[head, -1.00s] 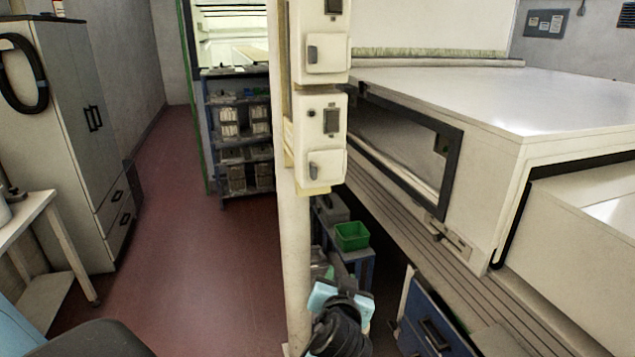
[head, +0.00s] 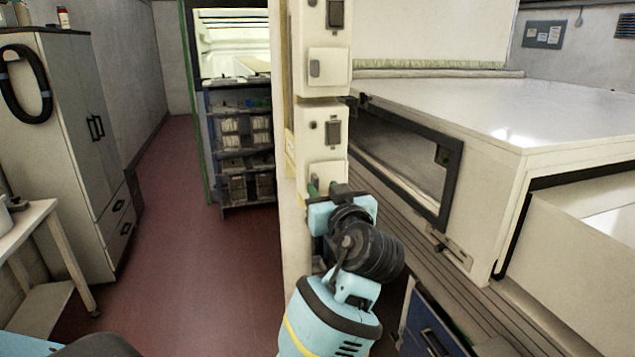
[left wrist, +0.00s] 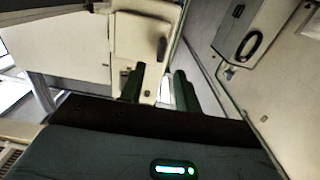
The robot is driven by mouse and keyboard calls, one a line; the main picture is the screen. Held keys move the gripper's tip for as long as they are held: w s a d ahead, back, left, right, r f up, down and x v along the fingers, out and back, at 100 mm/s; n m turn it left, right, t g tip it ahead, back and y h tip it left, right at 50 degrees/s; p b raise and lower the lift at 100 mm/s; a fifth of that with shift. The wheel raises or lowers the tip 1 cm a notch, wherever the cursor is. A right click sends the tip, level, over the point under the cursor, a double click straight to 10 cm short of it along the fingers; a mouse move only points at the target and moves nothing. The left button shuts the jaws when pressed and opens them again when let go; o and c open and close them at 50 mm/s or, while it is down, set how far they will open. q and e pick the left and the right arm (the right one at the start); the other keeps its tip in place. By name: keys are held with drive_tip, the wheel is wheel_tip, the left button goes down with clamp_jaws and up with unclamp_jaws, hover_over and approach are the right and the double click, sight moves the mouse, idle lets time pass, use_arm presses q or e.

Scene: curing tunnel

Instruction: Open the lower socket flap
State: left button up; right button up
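The lower socket box (head: 333,128) is a cream box with a dark switch, fixed to the pale post. Its lower socket flap (head: 328,170) is a cream cover at the bottom of the box and looks shut. My left gripper (head: 326,188) is at the flap's lower part and hides its grey latch and bottom edge. In the left wrist view its two dark green fingers (left wrist: 158,86) stand apart, with a pale surface beyond the gap. I cannot tell whether they touch the flap. My right gripper is not in view.
An upper socket box (head: 328,68) with its own flap sits just above. To the right is the white tunnel housing (head: 480,160) with a dark-framed window. A shelf rack (head: 240,150) stands behind the post at left. The red floor (head: 180,240) is clear.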

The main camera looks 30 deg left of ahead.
sight(317, 180)
use_arm(q)
drive_tip(key=shift+x, duration=2.25)
clamp_jaws()
